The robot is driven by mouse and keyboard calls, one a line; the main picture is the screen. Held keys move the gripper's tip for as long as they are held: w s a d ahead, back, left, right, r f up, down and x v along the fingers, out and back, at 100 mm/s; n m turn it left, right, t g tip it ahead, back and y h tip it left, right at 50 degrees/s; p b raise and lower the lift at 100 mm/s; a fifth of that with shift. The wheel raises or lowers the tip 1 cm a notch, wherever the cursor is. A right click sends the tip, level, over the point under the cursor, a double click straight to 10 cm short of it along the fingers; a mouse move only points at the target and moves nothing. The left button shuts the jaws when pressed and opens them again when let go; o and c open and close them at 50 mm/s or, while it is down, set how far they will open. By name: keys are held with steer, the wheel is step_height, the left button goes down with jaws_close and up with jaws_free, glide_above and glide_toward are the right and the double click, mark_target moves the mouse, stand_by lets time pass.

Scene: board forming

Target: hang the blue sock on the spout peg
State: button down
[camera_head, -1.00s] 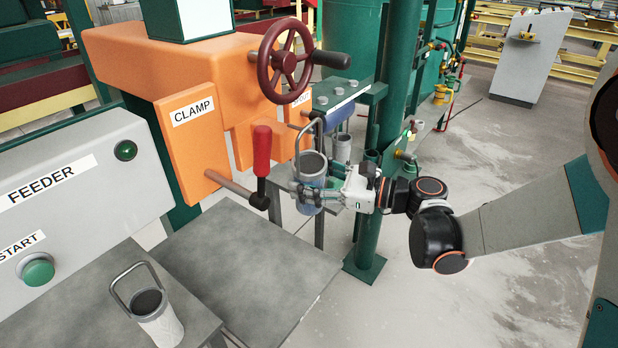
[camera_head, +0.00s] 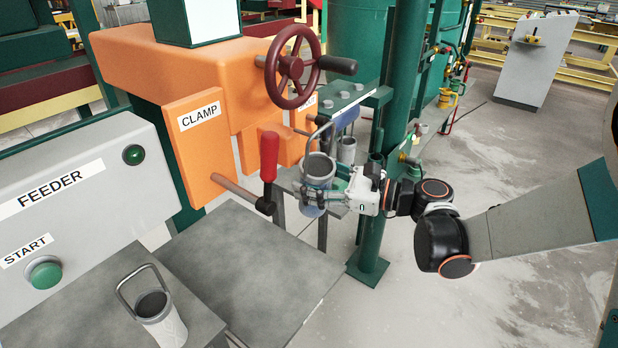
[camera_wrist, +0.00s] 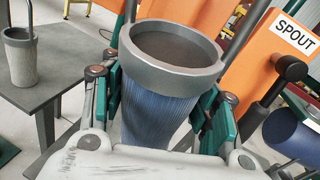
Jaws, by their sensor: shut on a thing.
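The blue sock is a ribbed blue cylinder with a thick grey rim and a wire bail. It shows upright in the wrist view (camera_wrist: 160,115) and in the head view (camera_head: 318,170). My gripper (camera_head: 324,190) is shut around its body below the rim, with green pads on both sides in the wrist view (camera_wrist: 168,112). An orange panel labelled SPOUT (camera_wrist: 262,42) stands beyond the sock at upper right in the wrist view. A dark rod with a round black knob (camera_wrist: 290,68) is in front of it; I cannot tell whether this is the spout peg.
A light ribbed sock with a bail (camera_head: 160,318) stands on the grey feeder table (camera_head: 95,290). The red-handled clamp lever (camera_head: 269,160) and maroon handwheel (camera_head: 289,68) are close to the held sock. A green post (camera_head: 372,235) stands just behind my gripper. Open floor lies at right.

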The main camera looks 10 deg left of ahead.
mark_target(325, 187)
steer(key=shift+s+d+r, duration=0.15)
steer(key=shift+s+d, duration=0.4)
steer(key=shift+d, duration=0.5)
steer(key=shift+s+d+r, duration=0.2)
steer(key=shift+s+d, duration=0.3)
steer(key=shift+d, duration=0.55)
steer(key=shift+s+d+r, duration=0.15)
steer(key=shift+s+d, duration=0.4)
steer(key=shift+d, duration=0.5)
steer(key=s, duration=0.1)
steer(key=s+d+g+h+p, duration=0.1)
steer(key=s+m+g+p, duration=0.1)
steer(key=shift+d+f, duration=0.3)
steer(key=shift+d, duration=0.1)
steer(key=shift+w+a+f+b, duration=0.1)
steer(key=shift+w+a, duration=0.25)
steer(key=shift+a, duration=0.5)
steer(key=shift+w+a+f+b, duration=0.15)
steer(key=shift+w+a, duration=0.25)
steer(key=shift+a, duration=0.5)
steer(key=shift+w+a+f+b, duration=0.1)
steer(key=shift+w+a, duration=0.25)
steer(key=shift+a, duration=0.5)
steer(key=shift+w+a+b, duration=0.15)
steer(key=shift+w+a, duration=0.2)
steer(key=shift+a, duration=0.45)
steer(key=shift+w+a+b, duration=0.15)
steer(key=shift+w+a, duration=0.15)
steer(key=shift+a, duration=0.5)
